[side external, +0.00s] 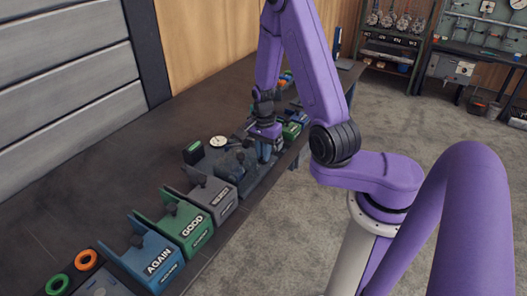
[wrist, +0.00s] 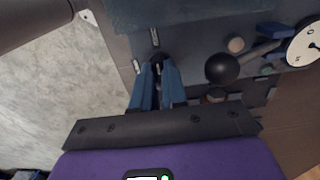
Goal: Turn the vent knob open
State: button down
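My gripper (side external: 265,148) points down at the fixture on the bench, beside its right edge in the side external view. In the wrist view its two blue fingers (wrist: 157,72) reach down with their tips close around a small dark part (wrist: 157,60), which may be the vent knob. The fingers hide most of that part, and I cannot tell whether they grip it. A black ball-shaped knob (wrist: 222,68) stands apart, right of the fingers. A white round gauge (wrist: 305,45) sits farther right; it also shows in the side view (side external: 219,142).
Blue, green and grey labelled bins (side external: 152,262) line the bench's front edge. Orange and green rings (side external: 86,259) lie at the near left. The dark bench top (side external: 120,160) is clear behind the bins. The bench edge drops to grey floor beside my gripper.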

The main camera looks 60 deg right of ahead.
jog(key=shift+n, duration=0.4)
jog(key=n, duration=0.3)
jog(key=shift+n, duration=0.4)
jog(key=n, duration=1.3)
jog(key=shift+n, duration=0.3)
jog(key=c, duration=1.2)
grip_release()
jog(key=shift+o, duration=0.2)
jog(key=shift+r, duration=0.15)
